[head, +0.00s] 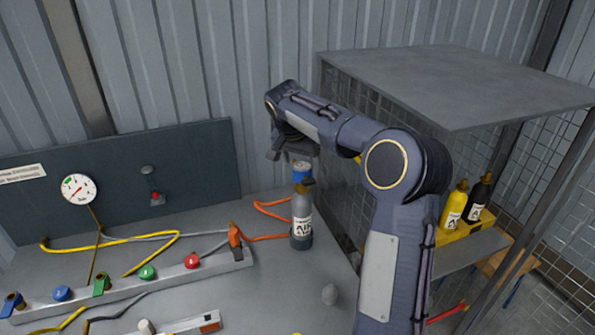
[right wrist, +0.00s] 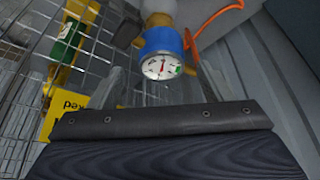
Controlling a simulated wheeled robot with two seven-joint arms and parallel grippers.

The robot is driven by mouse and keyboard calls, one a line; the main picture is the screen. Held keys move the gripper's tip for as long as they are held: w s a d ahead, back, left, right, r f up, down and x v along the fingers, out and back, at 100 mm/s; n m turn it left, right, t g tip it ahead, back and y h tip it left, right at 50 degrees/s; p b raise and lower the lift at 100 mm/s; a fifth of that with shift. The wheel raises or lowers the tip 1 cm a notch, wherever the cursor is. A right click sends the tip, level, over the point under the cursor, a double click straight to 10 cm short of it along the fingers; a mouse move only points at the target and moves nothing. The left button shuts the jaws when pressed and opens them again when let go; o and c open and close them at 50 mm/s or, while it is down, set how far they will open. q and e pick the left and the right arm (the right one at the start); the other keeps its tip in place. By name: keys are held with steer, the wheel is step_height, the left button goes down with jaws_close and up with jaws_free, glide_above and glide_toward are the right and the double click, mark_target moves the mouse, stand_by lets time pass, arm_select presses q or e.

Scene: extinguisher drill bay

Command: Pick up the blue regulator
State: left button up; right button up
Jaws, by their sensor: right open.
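The blue regulator (head: 302,171) sits on top of a grey air cylinder (head: 302,215) that stands upright on the bench. In the right wrist view the regulator (right wrist: 160,42) shows a blue body with a round white gauge facing the camera. My right gripper (head: 293,153) is just above the regulator in the head view, pointing down. In the right wrist view my right gripper (right wrist: 163,75) is open, with one finger to each side of the gauge. I cannot tell whether a finger touches it. My left gripper is not in view.
An orange hose (head: 272,211) runs beside the cylinder. A rail (head: 125,293) with coloured valves lies on the bench at left, before a dark panel (head: 205,160) with a gauge. A mesh cage (head: 450,85) with yellow and black bottles stands at right.

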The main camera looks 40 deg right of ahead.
mark_target(301, 166)
steer(key=p+x, duration=0.1)
steer(key=x, duration=0.5)
steer(key=shift+w+a+f+p, duration=0.1)
steer(key=shift+a+f+p, duration=0.1)
steer(key=shift+p, duration=0.1)
steer(key=shift+r, duration=0.1)
steer(key=c, duration=1.1)
